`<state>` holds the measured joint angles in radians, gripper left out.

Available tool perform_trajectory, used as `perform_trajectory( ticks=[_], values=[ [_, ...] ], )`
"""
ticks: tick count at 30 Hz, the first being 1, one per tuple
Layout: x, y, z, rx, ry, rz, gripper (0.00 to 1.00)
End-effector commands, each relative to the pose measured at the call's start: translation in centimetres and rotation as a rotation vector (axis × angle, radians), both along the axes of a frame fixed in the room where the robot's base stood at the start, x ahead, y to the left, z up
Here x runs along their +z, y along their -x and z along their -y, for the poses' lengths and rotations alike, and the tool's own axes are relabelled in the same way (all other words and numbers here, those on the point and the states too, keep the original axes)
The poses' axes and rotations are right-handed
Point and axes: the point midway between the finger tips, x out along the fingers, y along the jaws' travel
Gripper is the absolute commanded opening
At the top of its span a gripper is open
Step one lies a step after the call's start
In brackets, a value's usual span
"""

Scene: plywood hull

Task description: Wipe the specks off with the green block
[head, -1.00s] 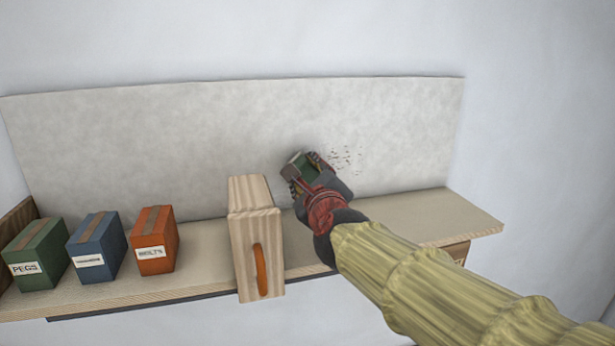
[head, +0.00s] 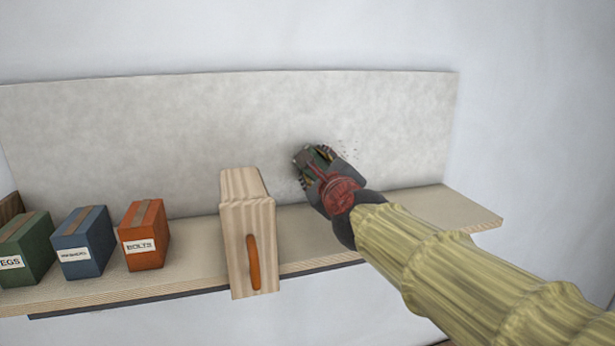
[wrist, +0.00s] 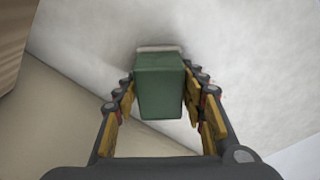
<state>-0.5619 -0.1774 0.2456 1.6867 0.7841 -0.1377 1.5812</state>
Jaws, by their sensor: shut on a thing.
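My gripper (head: 314,160) is shut on the green block (wrist: 160,88), which sits between the fingers in the wrist view. A pale layer shows at the block's far end, close to or against the grey panel (head: 180,125); I cannot tell whether it touches. In the head view only a bit of green shows between the fingers. Faint specks (head: 345,154) are on the panel, just right of and above my gripper. A few reddish specks show by the right finger in the wrist view (wrist: 216,91). My gripper hides part of the panel.
A wooden box with an orange handle (head: 253,262) stands on the shelf (head: 190,262) just left of my gripper. Orange (head: 145,235), blue (head: 84,243) and green (head: 26,250) labelled boxes stand further left. The shelf's right end (head: 450,208) is clear.

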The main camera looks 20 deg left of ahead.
Motion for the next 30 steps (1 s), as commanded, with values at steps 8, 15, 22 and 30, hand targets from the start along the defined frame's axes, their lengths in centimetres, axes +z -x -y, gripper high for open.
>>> perform_trajectory(
  ticks=[8,15,22,30],
  values=[
    [0.0,-0.6,0.9,-0.001,-0.002,0.003,0.21],
    [-0.1,-1.8,2.5,-0.002,-0.001,0.002,0.21],
    [0.1,-2.3,3.2,-0.001,-0.001,0.002,0.21],
    [-0.2,-3.2,4.7,-0.002,-0.001,0.002,0.21]
  ],
)
